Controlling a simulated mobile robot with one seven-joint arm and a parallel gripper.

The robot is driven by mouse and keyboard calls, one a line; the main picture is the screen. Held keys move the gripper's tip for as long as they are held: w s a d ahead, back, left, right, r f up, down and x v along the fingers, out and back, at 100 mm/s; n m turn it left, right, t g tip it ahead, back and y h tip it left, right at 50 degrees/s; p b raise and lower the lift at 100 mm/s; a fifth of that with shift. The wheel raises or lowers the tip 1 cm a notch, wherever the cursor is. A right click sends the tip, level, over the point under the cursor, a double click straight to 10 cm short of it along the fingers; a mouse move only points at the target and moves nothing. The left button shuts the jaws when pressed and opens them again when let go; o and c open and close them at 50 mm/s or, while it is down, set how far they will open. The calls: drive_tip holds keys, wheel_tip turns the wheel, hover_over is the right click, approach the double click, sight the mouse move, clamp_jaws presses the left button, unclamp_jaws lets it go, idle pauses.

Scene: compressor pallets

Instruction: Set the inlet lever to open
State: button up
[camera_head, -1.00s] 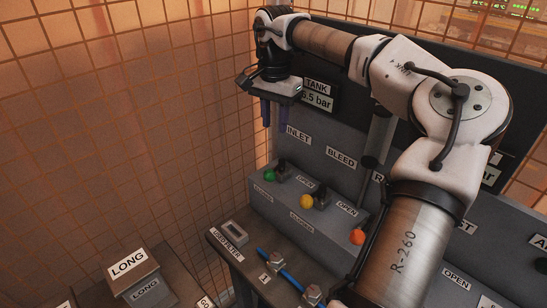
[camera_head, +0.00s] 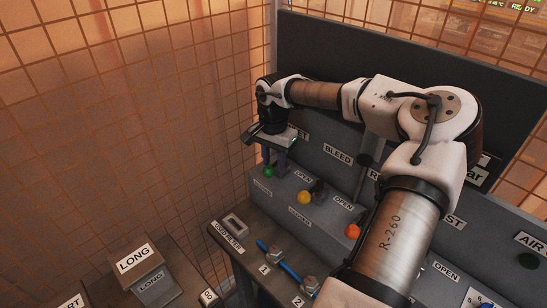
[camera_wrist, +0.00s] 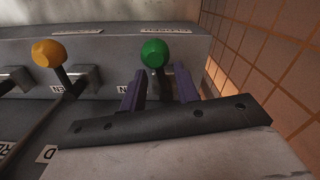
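The inlet lever has a green knob (camera_head: 268,171) and stands at the left end of the grey panel step. In the wrist view the green knob (camera_wrist: 154,52) sits on a dark stem leaning toward the panel's front edge, on the side of the small front plate (camera_wrist: 167,31), whose text is too blurred to read. My gripper (camera_head: 274,164) is lowered over the lever. Its purple fingers (camera_wrist: 159,80) are apart, one on each side of the stem, just behind the knob. Contact cannot be told. The INLET label is mostly hidden behind my gripper.
The bleed lever with a yellow knob (camera_head: 304,197) stands close to the right, and an orange knob (camera_head: 352,231) further right. A wire-mesh wall (camera_head: 130,120) runs along the left. Below the step is a bench with blue hoses (camera_head: 290,271) and a used-filter slot (camera_head: 234,223).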

clamp_jaws()
